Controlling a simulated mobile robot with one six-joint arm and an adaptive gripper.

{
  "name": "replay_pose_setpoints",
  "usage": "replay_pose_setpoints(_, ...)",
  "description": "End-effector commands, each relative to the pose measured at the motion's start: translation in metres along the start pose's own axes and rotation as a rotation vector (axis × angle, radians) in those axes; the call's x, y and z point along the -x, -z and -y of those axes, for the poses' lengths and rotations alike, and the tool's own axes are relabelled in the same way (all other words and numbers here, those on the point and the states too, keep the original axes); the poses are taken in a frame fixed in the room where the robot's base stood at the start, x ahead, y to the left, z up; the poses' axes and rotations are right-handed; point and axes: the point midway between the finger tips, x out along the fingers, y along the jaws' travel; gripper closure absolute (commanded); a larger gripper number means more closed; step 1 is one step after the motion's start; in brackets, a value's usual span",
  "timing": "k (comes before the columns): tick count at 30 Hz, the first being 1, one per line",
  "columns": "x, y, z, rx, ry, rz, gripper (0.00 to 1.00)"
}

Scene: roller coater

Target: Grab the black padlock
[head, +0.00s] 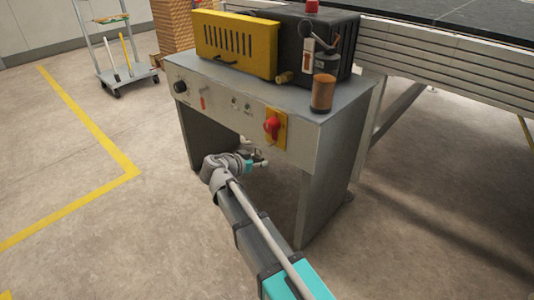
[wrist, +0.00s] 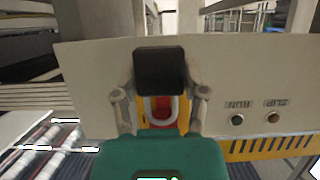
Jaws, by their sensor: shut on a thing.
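The black padlock (wrist: 158,72) is between the two fingers of my gripper (wrist: 160,88) in the wrist view, and the fingers press on its sides. Its pale U-shaped shackle (wrist: 160,110) lies in front of the red switch knob on its yellow plate. I cannot tell whether the shackle passes through the switch. In the head view my gripper (head: 258,159) is just below the red switch (head: 272,126) at the front of the grey cabinet. I cannot make out the padlock there.
The grey control cabinet (head: 225,105) carries a yellow vented box (head: 236,45) and an orange-brown cylinder (head: 323,94). A long table (head: 445,65) extends at the right. A trolley (head: 125,72) stands at the back left. The floor at left is clear.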

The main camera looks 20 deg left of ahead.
Motion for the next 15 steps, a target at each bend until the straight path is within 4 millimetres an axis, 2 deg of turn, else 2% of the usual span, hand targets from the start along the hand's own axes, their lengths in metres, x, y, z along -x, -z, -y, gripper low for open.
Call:
replay_pose_setpoints(1, 0.012, -0.005, -0.001, 0.001, 0.002, 0.0, 0.97)
replay_pose_setpoints(6, 0.045, -0.019, -0.001, 0.001, 0.002, 0.0, 0.97)
replay_pose_setpoints(15, 0.087, -0.036, 0.0, 0.001, 0.001, 0.0, 0.97)
